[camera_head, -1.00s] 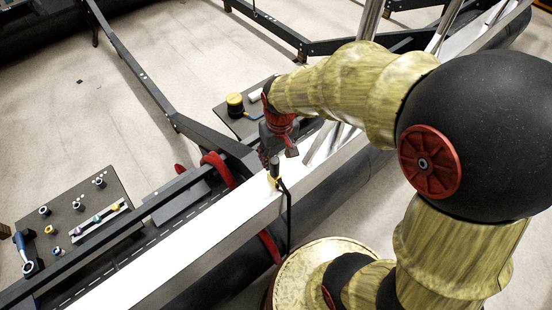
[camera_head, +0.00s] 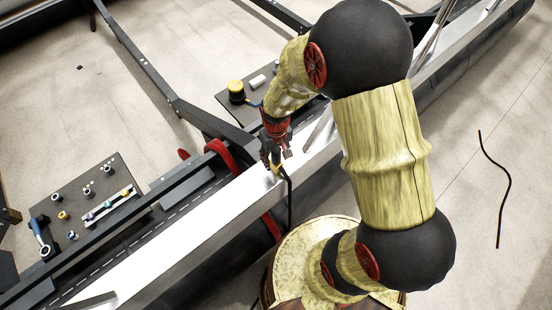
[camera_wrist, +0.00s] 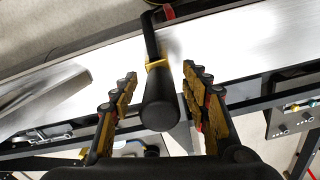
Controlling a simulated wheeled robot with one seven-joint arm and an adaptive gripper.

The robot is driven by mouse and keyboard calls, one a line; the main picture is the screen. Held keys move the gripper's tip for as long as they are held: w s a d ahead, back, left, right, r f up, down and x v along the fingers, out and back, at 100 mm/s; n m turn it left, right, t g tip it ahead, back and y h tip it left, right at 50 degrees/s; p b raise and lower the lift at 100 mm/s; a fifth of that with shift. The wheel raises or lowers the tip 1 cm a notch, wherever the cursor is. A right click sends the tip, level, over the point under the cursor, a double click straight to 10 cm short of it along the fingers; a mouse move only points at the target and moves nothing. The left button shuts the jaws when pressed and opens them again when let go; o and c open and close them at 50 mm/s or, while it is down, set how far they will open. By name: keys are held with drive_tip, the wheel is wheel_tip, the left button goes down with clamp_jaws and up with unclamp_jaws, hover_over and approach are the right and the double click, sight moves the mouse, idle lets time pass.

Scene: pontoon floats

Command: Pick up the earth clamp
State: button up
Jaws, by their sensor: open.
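What looks like the earth clamp, a black rounded body (camera_wrist: 160,105) with a yellow collar and a black cable, stands on the bright metal beam (camera_wrist: 105,55). In the head view its small yellow part (camera_head: 281,171) shows at the beam's edge, with the cable hanging down the side. My gripper (camera_wrist: 159,74) is open in the wrist view, with one finger on each side of the black body. Gaps show between the body and both fingers. In the head view my gripper (camera_head: 275,163) is right at the clamp and partly hides it.
A dark tool board (camera_head: 65,190) with sockets and a blue-handled tool lies left of the beam. A second board behind holds a yellow-topped black spool (camera_head: 237,90). Dark frame rails run beside the beam. A loose black cable lies on the open floor at right.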

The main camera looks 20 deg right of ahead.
drive_tip(key=shift+f, duration=0.5)
drive_tip(key=shift+c, duration=0.6)
clamp_jaws()
